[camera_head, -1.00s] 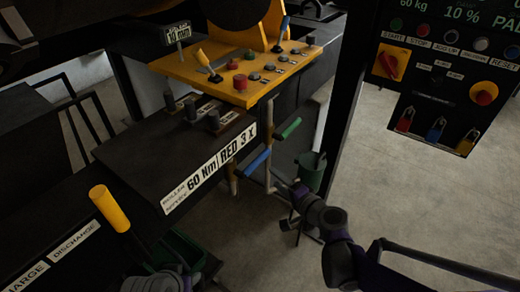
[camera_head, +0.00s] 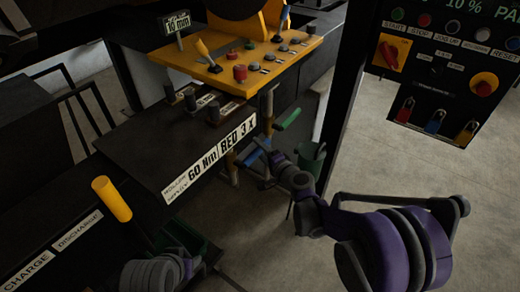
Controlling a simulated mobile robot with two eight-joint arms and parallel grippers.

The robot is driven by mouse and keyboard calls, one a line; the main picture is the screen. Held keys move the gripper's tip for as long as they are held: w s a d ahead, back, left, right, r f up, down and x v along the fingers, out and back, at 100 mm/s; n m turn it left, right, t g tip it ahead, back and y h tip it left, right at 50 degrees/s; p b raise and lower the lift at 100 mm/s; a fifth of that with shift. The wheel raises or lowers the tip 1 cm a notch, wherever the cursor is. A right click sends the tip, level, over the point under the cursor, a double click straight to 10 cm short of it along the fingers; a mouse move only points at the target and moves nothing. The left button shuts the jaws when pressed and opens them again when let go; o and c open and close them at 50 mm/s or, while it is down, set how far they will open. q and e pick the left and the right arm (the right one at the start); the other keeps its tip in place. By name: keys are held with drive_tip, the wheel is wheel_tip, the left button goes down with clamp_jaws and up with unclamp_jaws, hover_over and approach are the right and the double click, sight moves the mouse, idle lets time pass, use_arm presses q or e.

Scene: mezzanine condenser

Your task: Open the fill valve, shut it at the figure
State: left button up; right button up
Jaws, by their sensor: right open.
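Two pipe valves with lever handles stand below the yellow panel, one with a green handle (camera_head: 289,119) and one with a blue handle (camera_head: 250,158). I cannot tell from their looks which is the fill valve. My right gripper (camera_head: 264,152) is open at the blue handle, and its dark fingers partly cover that handle. I cannot tell whether they touch it. My left arm (camera_head: 150,275) shows at the bottom edge, below the yellow-gripped lever; its fingers are not clear. A display showing "10 %" (camera_head: 465,6) is cut off at the top right.
A yellow panel (camera_head: 180,62) with knobs and small levers lies above the valves. A black shelf edge (camera_head: 130,165) is left of them. A yellow-gripped lever (camera_head: 111,199) rises near the discharge label. A green bucket (camera_head: 311,160) stands right of the valves, before a dark post (camera_head: 345,90).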

clamp_jaws()
idle(0.3)
idle(1.1)
